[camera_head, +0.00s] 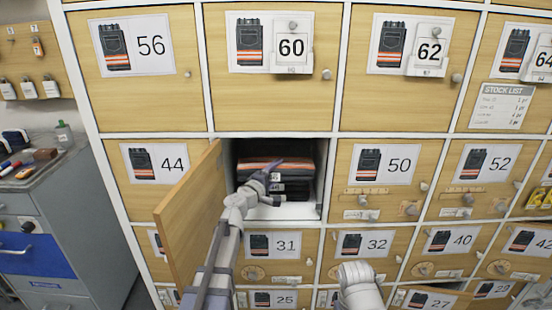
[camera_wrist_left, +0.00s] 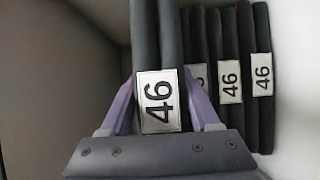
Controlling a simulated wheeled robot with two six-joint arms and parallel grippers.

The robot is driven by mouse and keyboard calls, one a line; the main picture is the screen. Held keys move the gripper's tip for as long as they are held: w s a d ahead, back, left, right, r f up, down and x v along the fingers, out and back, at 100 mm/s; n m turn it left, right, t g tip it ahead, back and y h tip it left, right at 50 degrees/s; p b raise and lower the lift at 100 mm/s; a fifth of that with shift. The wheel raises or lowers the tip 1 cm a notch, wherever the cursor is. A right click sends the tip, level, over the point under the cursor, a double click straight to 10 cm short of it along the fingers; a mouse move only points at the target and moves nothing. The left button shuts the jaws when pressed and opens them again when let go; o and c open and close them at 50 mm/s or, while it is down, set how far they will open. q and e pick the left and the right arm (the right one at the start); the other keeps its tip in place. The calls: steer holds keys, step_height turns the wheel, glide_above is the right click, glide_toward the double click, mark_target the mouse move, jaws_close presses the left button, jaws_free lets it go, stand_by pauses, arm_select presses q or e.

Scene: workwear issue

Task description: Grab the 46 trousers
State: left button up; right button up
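The open compartment (camera_head: 311,207) between doors 44 and 50 holds a stack of folded dark trousers (camera_head: 300,150) with orange stripes. My left gripper (camera_head: 265,178) reaches into it at the front of the stack. In the left wrist view, its purple fingers (camera_wrist_left: 160,85) lie against both sides of one folded pair of trousers with a large 46 label (camera_wrist_left: 158,100). The gripper looks shut on this pair. Its label sits closer to the camera than those on the other pairs (camera_wrist_left: 240,100), which also read 46 where legible. My right gripper is not visible.
The compartment's wooden door (camera_head: 190,215) stands open on the left, close beside my left arm. Shut numbered doors, including 44 (camera_head: 160,165) and 50 (camera_head: 385,170), surround the opening. A grey workbench with a blue drawer (camera_head: 35,255) stands at the left.

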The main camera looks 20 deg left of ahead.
arm_select(q)
jaws_close()
stand_by(0.4)
steer(key=shift+r, duration=0.1)
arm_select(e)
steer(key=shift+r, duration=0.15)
